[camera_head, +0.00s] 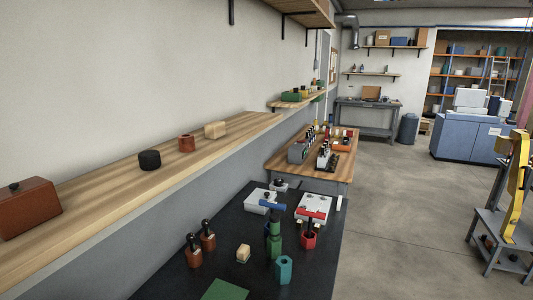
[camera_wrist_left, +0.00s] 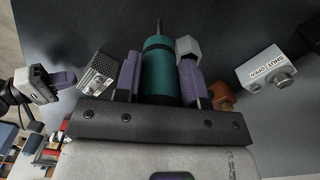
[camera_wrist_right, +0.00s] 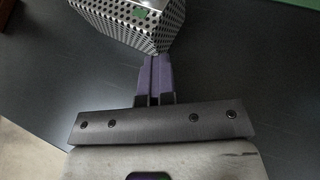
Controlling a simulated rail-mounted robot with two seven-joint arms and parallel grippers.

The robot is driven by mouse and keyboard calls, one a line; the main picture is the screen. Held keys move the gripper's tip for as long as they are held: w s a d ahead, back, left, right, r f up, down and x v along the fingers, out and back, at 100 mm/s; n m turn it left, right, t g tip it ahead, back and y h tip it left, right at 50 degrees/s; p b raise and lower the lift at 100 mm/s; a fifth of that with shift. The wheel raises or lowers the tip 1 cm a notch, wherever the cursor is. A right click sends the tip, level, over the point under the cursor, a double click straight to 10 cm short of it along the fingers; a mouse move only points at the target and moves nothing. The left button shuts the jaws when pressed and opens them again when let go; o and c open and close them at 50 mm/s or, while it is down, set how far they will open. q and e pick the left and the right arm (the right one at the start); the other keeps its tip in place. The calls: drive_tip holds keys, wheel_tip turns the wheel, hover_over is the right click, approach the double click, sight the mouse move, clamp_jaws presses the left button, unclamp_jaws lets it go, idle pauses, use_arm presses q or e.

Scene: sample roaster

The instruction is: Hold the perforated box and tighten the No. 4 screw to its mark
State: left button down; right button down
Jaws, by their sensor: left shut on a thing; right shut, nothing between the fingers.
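In the left wrist view my left gripper (camera_wrist_left: 157,82) is shut on a teal cylindrical handle (camera_wrist_left: 158,65), with a thin dark shaft beyond it. The perforated box (camera_wrist_left: 100,72), silver with dark holes, lies left of that gripper and apart from the handle. In the right wrist view the box (camera_wrist_right: 128,25) has a green patch on its bright top. My right gripper (camera_wrist_right: 155,62) is shut and empty, its tips close to the box's near side; I cannot tell whether they touch. It also shows in the left wrist view (camera_wrist_left: 68,82). I cannot make out the No. 4 screw or its mark.
A pale box with a knob marked SHUT and OPEN (camera_wrist_left: 270,72) stands right of my left gripper. In the head view the dark table (camera_head: 190,278) bears a teal hexagonal holder (camera_head: 284,268), a red holder (camera_head: 310,239) and a green mat (camera_head: 225,290).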

drive_tip(key=shift+c, duration=0.6)
unclamp_jaws()
idle(0.4)
